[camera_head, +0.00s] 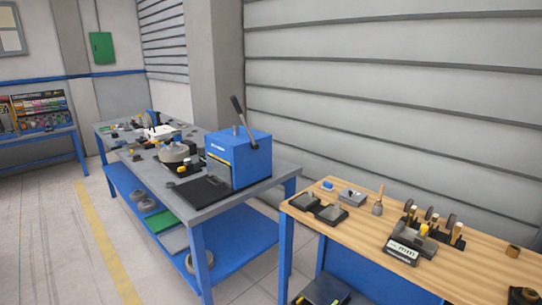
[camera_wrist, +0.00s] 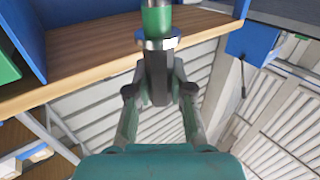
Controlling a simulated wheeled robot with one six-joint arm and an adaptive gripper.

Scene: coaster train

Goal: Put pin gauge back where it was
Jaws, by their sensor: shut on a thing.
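My gripper (camera_wrist: 158,88) shows in the wrist view, with its fingers shut on the pin gauge (camera_wrist: 157,20). The part of the gauge that shows has a green cylinder with a bright metal collar; its far end is cut off by the top of the picture. My gripper is not in the head view. There, a dark holder (camera_head: 458,243) with several upright tools stands on the wooden bench (camera_head: 350,236). I cannot tell which place belongs to the gauge.
On the wooden bench are black trays (camera_head: 330,214), a grey box (camera_head: 352,197), a brush-like tool (camera_head: 378,208) and a labelled block (camera_head: 402,252). A grey-topped bench (camera_head: 235,203) carries a blue lever press (camera_head: 238,160). The bench's middle front is clear.

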